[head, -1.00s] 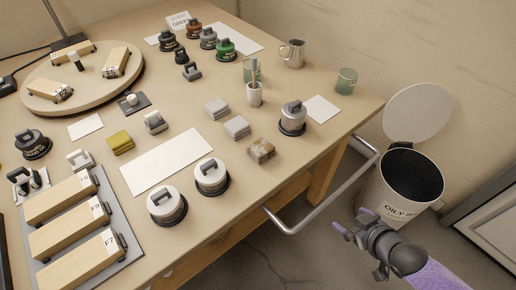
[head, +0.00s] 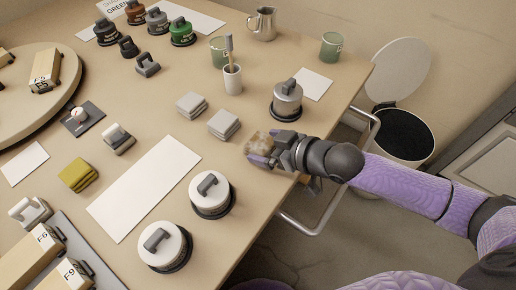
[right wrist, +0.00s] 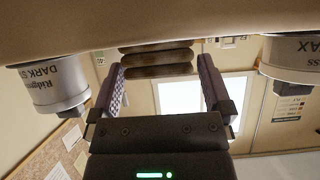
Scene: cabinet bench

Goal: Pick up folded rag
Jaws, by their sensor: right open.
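A folded rag (head: 262,143), brown and stained, lies near the table's right front edge in the head view. My right gripper (head: 262,156) is at it, low over the table, and hides part of it. In the right wrist view the rag (right wrist: 158,62) shows as a brown layered stack between the tips of the two spread purple fingers of my open right gripper (right wrist: 160,78). I cannot tell whether the fingers touch it. My left gripper is not in view.
Two grey folded cloths (head: 223,123) lie left of the rag. A silver-lidded tin (head: 287,100) stands behind it, and two white-lidded tins (head: 211,193) stand front left. A table-edge rail (head: 322,226) and a lidded bin (head: 404,135) are at the right.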

